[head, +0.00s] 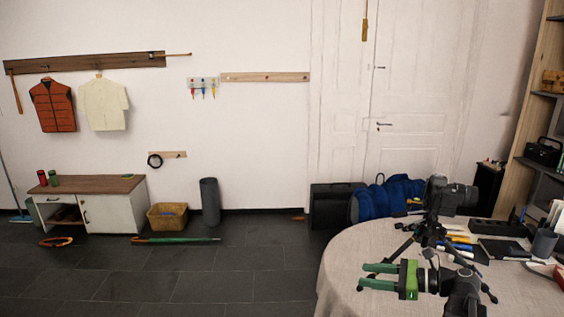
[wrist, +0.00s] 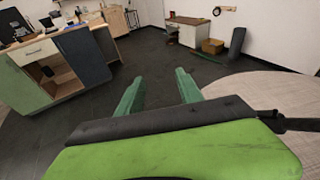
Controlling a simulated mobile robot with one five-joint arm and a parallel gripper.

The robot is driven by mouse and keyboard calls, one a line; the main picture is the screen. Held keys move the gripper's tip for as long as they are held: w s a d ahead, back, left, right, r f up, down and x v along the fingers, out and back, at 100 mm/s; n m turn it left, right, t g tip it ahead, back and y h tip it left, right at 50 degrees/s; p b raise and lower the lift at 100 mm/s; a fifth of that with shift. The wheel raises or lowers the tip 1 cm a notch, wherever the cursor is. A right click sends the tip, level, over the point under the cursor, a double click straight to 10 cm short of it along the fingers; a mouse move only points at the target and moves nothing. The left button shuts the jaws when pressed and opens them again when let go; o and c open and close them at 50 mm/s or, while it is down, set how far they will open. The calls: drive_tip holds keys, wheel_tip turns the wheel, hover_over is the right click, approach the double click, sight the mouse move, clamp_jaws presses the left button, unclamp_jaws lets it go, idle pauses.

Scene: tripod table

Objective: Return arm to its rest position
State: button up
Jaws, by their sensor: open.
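My gripper (head: 378,276) is green and stretched out to the left over the near-left part of the round table in the head view. Its two fingers stand apart with nothing between them. In the wrist view the open gripper (wrist: 160,90) points at the dark tiled floor, with the pale tabletop (wrist: 270,90) to its right. My arm shows behind the gripper at the lower right of the head view. A black camera on a small tripod (head: 432,230) stands on the round table (head: 340,262), just behind my gripper in the picture.
Pens, a dark cup (head: 544,243) and other items crowd the table's right side. A blue bundle (head: 385,198) lies behind the table. A low cabinet (head: 110,205), basket (head: 167,215) and grey roll (head: 210,200) stand along the wall.

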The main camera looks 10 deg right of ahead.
drive_tip(key=a+f+n+g+h, duration=0.1)
drive_tip(key=a+f+n+g, duration=0.15)
drive_tip(key=a, duration=0.45)
drive_tip(key=a+f+n+g, duration=0.2)
drive_tip(key=a+f, duration=0.1)
drive_tip(key=a, duration=0.5)
drive_tip(key=s+a+f+n+g+h, duration=0.4)
drive_tip(key=a+f+n+h, duration=0.4)
drive_tip(key=a+f+n, duration=0.3)
drive_tip(key=d+f+n+h, duration=0.2)
drive_tip(key=d+n+h, duration=0.2)
drive_tip(key=d+n, duration=0.5)
wheel_tip(320, 180, up, 15)
drive_tip(key=p, duration=1.4)
drive_tip(key=shift+d+f+m, duration=0.15)
drive_tip(key=shift+d+m, duration=0.1)
drive_tip(key=shift+m, duration=0.2)
